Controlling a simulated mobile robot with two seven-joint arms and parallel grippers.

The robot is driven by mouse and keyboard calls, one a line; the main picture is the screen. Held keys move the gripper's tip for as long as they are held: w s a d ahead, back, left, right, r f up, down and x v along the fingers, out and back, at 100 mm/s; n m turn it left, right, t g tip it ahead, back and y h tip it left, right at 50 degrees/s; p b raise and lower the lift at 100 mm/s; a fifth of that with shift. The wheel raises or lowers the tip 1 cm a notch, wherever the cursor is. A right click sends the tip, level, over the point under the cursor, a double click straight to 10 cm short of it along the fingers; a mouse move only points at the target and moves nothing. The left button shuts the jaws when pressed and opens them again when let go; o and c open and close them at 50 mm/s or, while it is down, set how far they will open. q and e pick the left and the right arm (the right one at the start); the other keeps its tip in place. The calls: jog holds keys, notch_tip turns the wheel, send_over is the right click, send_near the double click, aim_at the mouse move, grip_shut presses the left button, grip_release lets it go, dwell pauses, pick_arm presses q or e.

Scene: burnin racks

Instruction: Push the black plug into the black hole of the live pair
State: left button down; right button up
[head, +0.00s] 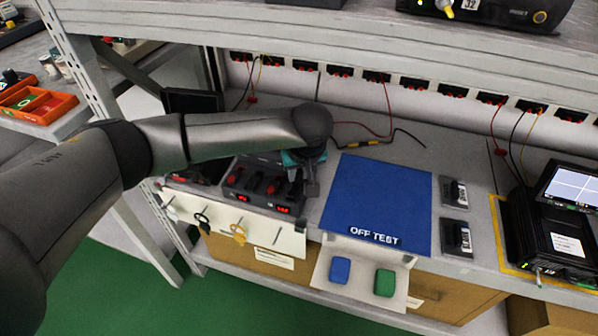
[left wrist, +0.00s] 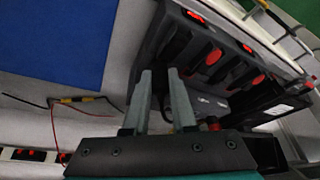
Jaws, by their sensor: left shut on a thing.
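My left gripper (head: 309,188) points down at the right end of a black bench unit (head: 262,188) with red switches and small red displays. In the left wrist view its two grey fingers (left wrist: 160,72) stand close to the dark unit (left wrist: 205,50). The gripper is shut on a dark thing, apparently the black plug, which is mostly hidden between the fingers. Pairs of red and black sockets (head: 377,77) run along the back wall. I cannot tell which is the live pair or see the black hole clearly. My right gripper is not in view.
A blue OFF TEST mat (head: 375,200) lies right of the gripper. A lead with a yellow section (head: 365,143) lies behind it. Two dark modules (head: 455,238) and a black instrument (head: 560,240) stand further right. A shelf beam (head: 330,45) crosses above the bench.

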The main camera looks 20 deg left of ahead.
pick_arm(q)
jog(key=shift+f+b, duration=0.35)
dwell(0.3)
jog(key=shift+c, duration=1.3)
grip_release()
jog(key=shift+r, duration=0.15)
jog(key=shift+r+p, duration=2.1)
jog(key=shift+r, duration=0.55)
